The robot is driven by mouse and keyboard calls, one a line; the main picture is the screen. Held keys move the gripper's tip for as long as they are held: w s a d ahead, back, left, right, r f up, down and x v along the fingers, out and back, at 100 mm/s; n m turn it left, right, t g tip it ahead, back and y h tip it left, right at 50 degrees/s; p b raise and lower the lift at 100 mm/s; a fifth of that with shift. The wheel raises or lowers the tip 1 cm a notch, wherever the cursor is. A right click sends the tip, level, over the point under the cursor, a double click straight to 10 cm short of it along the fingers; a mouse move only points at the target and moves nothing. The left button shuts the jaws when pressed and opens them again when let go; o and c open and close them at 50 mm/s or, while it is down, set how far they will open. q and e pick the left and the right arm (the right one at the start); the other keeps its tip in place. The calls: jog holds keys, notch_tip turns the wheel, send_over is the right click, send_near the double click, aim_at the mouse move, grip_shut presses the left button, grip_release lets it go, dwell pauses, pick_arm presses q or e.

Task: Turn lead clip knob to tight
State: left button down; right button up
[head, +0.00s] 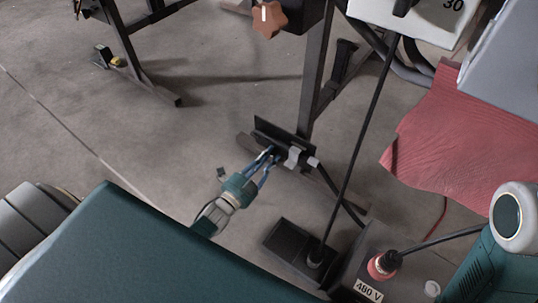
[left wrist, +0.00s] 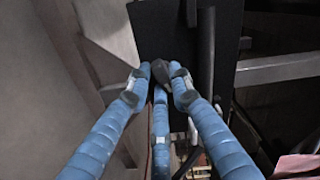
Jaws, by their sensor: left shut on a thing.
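My left gripper (head: 268,155) reaches down to the dark upright plate (head: 290,137) at the foot of the stand. Its blue fingers are shut on a small dark knob (left wrist: 161,72), which sits between the fingertips in the left wrist view. In the head view the fingers hide the knob. A light grey clip (head: 294,156) with a black lead is just right of the fingertips. I cannot tell how tight the knob is. My right gripper is out of view; only part of my right arm shows at the right edge.
A brown star knob (head: 268,19) with a white mark is at the top. A black box (head: 290,246) and a box labelled 480 V (head: 367,290) stand below the clip. A red cloth (head: 460,145) lies right. The floor left of the stand is mostly clear.

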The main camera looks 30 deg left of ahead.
pick_arm(q)
jog(key=m, duration=0.4)
jog(key=shift+m, duration=0.3)
dwell(0.3)
jog(key=c, duration=1.5)
grip_release()
jog(key=shift+w, duration=0.1)
jog(key=shift+c, duration=0.2)
